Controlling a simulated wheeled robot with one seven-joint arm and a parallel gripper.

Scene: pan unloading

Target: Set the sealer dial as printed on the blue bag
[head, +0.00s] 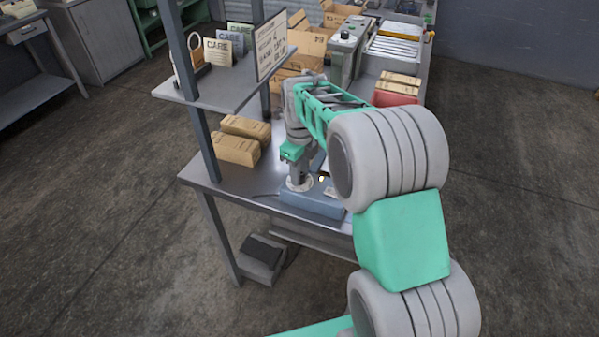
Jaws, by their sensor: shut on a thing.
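The sealer (312,204) is a low blue-grey box near the front edge of the metal table. The dial (292,186) is a pale round disc on its top, with marks too small to read. My gripper (299,178) points straight down onto the middle of the dial and is shut on its knob, which the fingers mostly hide. The dial's setting cannot be read. I cannot make out the blue bag; my arm covers part of the table to the right of the sealer.
Brown packages (240,139) lie on the table left of the gripper. A shelf (225,88) on posts holds cards and a printed sign (270,45). Open cartons (303,45), a grey machine (345,55) and a red tray (392,98) stand farther back. A pedal-like box (262,258) sits below.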

